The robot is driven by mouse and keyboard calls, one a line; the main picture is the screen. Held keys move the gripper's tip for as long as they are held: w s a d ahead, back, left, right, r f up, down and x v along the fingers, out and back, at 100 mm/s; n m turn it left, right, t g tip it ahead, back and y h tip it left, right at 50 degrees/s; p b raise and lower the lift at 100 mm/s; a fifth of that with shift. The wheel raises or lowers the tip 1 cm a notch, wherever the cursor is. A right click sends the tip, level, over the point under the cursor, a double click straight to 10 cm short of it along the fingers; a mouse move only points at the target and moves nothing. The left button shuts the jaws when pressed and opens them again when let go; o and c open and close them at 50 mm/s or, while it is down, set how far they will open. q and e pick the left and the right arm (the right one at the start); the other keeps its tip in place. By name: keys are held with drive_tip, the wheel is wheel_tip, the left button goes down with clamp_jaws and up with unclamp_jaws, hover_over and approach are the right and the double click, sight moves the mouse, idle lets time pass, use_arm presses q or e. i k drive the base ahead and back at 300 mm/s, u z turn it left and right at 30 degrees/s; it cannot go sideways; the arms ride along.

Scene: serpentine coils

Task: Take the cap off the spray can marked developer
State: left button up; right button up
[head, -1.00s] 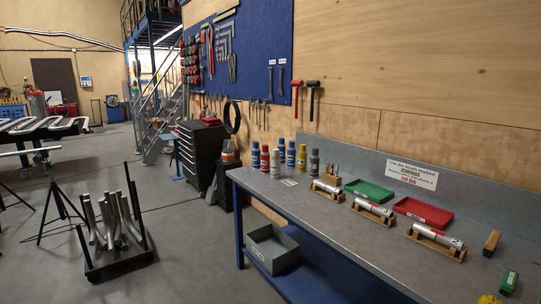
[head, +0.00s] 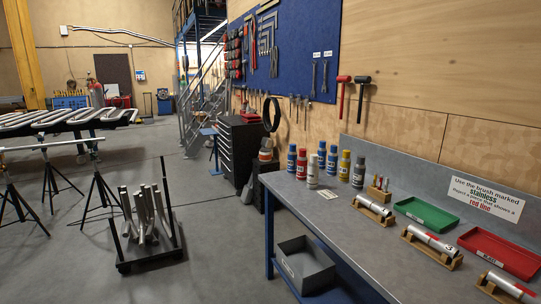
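A group of spray cans stands upright at the far left end of the workbench in the head view. It has a white can (head: 312,171) in front, a red can (head: 302,164), several blue cans such as the one at the left (head: 292,158), a yellow can (head: 344,164) and a grey can (head: 358,172). Their labels are too small to read, so I cannot tell which is marked developer. The cans appear to have caps on. Neither of my grippers is in view.
The grey workbench (head: 328,208) carries a green tray (head: 427,215), a red tray (head: 500,254) and silver cylinders on wooden cradles, one marked 3 (head: 433,245). A grey open bin (head: 305,266) sits below. A cart with metal tubes (head: 148,245) stands left; floor between is clear.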

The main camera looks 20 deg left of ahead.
sight(313, 158)
drive_tip(key=u, duration=0.25)
drive_tip(key=i, duration=1.75)
drive_tip(key=z, duration=0.55)
